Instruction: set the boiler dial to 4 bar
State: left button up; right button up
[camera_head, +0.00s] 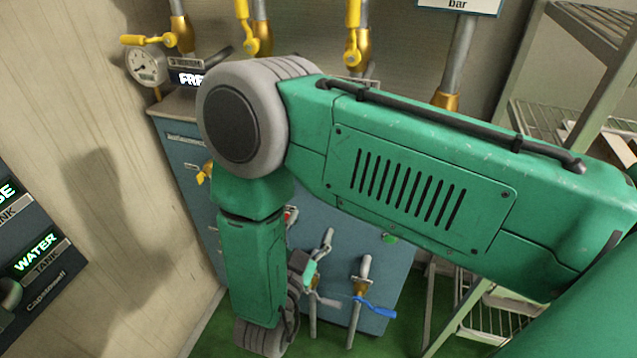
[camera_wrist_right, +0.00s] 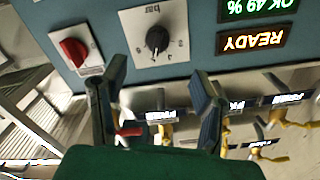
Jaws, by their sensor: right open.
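In the right wrist view, which is upside down, a black dial knob (camera_wrist_right: 157,40) sits on a white plate marked "bar" on a blue-grey panel (camera_wrist_right: 190,65). The scale numbers are too small to read, so I cannot tell its setting. My right gripper (camera_wrist_right: 158,80) is open and empty. Its two fingers stand apart, with the knob beyond the gap between their tips; no touch shows. In the head view, my green right arm hides most of the blue boiler cabinet (camera_head: 185,150), including the dial. My left gripper is not in view.
A red knob (camera_wrist_right: 74,51) is beside the dial. Lit displays read "READY" (camera_wrist_right: 267,39) and "OK 49 %" (camera_wrist_right: 250,8). Yellow-handled valves (camera_head: 353,35), a gauge (camera_head: 146,66), a blue-handled tap (camera_head: 373,306) and a wire rack (camera_head: 560,110) surround the cabinet.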

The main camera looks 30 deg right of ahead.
jog(key=x, duration=1.2)
jog(key=shift+s+d+f, duration=0.15)
jog(key=shift+s, duration=0.1)
jog(key=shift+a, duration=0.65)
jog(key=c, duration=1)
jog(key=shift+d+r, duration=0.25)
jog(key=shift+d, duration=0.15)
jog(key=shift+c, duration=0.6)
